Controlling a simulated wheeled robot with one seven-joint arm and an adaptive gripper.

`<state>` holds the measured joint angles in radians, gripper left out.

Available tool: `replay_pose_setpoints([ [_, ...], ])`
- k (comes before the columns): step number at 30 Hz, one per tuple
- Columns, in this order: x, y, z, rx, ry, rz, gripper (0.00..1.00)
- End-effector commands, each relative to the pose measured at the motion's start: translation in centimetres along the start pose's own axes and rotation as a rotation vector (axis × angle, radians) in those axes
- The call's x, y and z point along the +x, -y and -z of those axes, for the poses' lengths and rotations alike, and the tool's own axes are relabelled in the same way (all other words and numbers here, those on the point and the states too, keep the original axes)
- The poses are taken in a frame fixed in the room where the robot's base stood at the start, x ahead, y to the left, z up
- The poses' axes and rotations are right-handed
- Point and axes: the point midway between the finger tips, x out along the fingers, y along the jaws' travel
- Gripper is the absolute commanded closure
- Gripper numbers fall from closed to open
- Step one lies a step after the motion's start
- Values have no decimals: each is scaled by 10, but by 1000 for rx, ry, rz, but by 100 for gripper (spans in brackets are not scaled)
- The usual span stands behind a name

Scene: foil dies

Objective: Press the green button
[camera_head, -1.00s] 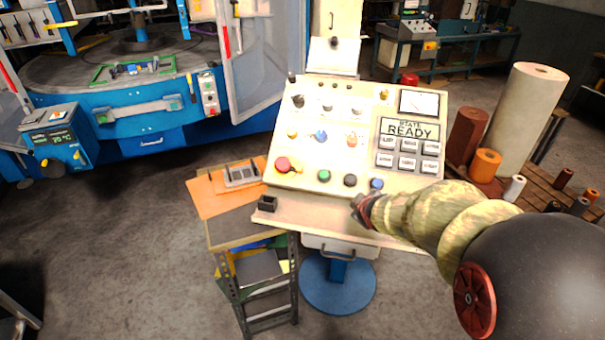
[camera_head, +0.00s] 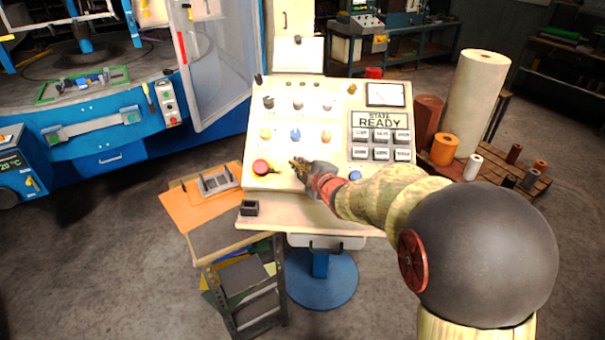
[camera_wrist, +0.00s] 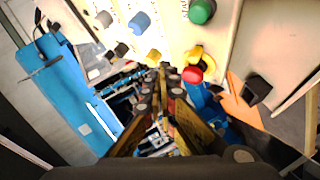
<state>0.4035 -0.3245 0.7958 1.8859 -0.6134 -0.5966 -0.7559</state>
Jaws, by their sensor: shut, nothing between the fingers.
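The sloped cream control panel (camera_head: 311,119) stands in the middle of the head view. I cannot tell the gap between the tips and the panel.
A red mushroom button (camera_head: 261,167) sits left of my gripper; it also shows in the wrist view (camera_wrist: 192,74). A blue button (camera_head: 355,175) is to the right. Labelled grey keys (camera_head: 381,144) lie upper right. A small black box (camera_head: 249,208) stands on the panel's front ledge.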

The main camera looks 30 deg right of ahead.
Motion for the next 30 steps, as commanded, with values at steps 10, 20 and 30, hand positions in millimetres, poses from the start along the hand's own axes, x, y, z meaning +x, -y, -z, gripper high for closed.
replay_pose_setpoints([
  [10, 25, 21, -20, 2, 3, 3, 100],
  [20, 52, 41, -39, 2, 1, 1, 100],
  [30, 60, 45, -45, 1, 1, 1, 100],
])
